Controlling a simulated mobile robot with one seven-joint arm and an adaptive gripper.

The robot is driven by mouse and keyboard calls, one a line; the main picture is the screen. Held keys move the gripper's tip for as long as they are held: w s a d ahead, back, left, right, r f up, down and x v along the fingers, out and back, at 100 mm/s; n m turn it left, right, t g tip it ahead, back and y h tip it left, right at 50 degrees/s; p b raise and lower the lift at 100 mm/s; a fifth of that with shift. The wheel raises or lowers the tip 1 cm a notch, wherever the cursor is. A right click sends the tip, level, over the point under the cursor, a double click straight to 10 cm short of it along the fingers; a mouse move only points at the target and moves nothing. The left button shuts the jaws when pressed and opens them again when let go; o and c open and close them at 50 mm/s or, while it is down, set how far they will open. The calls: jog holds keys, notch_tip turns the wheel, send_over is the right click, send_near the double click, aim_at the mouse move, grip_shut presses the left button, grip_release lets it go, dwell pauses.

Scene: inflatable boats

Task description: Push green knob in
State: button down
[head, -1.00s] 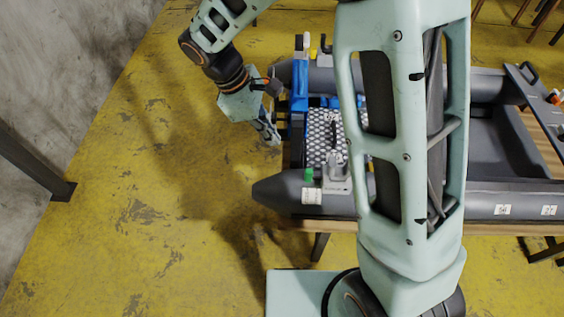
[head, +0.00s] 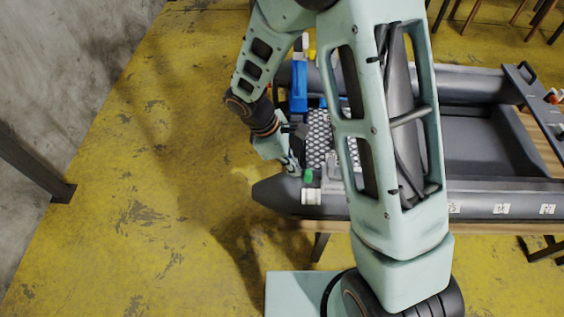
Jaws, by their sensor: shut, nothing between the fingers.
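The green knob (head: 308,176) is a small green piece by the near left corner of the grey inflatable boat (head: 280,194), just above a white cylindrical part (head: 311,196). My gripper (head: 294,168) is shut and empty. It points down and right, with its fingertips close to the knob on its upper left. I cannot tell whether the fingertips touch the knob. My arm hides part of the boat to the right of the knob.
A blue upright part (head: 299,88) stands at the boat's left end, beyond a dotted metal plate (head: 318,130). The boat rests on a wooden-edged table (head: 335,226). Yellow floor (head: 150,200) is open to the left.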

aim_at(307, 171)
jog(key=shift+d, duration=0.25)
jog(key=shift+d, duration=1.25)
jog(key=shift+a, duration=0.15)
